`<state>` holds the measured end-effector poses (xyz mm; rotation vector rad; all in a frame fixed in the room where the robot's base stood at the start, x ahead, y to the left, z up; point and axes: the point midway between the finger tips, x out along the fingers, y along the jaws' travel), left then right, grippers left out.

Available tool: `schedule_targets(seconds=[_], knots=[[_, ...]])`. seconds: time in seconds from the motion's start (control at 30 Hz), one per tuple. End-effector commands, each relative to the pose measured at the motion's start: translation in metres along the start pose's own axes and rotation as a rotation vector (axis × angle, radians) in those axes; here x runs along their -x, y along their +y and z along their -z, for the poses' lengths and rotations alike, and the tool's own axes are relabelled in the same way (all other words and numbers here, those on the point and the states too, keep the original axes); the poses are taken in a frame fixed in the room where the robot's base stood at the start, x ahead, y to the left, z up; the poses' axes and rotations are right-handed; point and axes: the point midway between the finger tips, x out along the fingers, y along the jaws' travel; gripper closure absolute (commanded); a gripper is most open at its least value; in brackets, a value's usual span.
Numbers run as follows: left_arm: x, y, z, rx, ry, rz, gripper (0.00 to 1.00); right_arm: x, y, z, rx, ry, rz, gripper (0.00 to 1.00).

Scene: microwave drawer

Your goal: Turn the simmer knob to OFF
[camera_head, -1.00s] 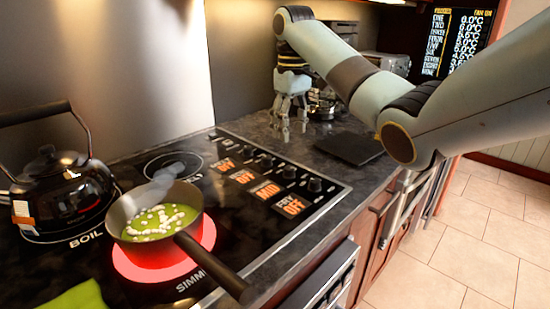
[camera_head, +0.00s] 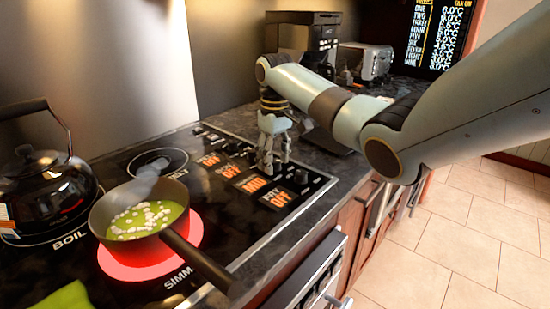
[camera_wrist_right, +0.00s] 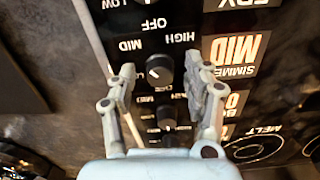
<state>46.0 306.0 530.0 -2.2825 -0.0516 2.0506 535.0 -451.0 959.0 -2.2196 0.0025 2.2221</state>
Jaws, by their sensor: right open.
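The simmer knob (camera_wrist_right: 159,70) is a black round knob in the right wrist view, with LOW, MID, HIGH and OFF printed around it. The orange display (camera_wrist_right: 236,55) beside it reads SIMMER MID; this display also shows in the head view (camera_head: 254,184). My right gripper (camera_head: 271,168) is low over the knob row. Its open fingers (camera_wrist_right: 161,80) stand on either side of the simmer knob, with gaps visible. In the head view the fingers largely hide that knob. My left gripper is not in view.
A pan (camera_head: 139,218) with green soup steams on the glowing red burner (camera_head: 128,264); its handle points toward the front edge. A black kettle (camera_head: 45,195) stands at left. A neighbouring knob (camera_wrist_right: 168,114) sits close to the fingers. A coffee maker (camera_head: 315,45) and toaster (camera_head: 363,62) stand behind.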

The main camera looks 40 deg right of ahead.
Motion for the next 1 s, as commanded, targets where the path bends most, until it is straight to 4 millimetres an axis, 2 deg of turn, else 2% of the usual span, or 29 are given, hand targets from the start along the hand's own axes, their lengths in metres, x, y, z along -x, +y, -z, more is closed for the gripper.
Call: schedule_targets(seconds=[0.07, 0.43, 0.77, 1.0], knots=[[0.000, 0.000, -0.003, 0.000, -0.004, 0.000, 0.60, 0.000, 0.000, 0.000, 0.000, 0.000, 0.000, 0.52], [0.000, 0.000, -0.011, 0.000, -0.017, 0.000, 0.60, 0.001, 0.000, 0.000, 0.000, 0.000, 0.000, 1.00], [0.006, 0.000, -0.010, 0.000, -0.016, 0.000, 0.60, 0.002, 0.000, 0.000, 0.038, 0.000, 0.001, 1.00], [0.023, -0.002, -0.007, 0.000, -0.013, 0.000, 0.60, 0.005, 0.000, 0.000, 0.175, 0.000, 0.001, 1.00]])
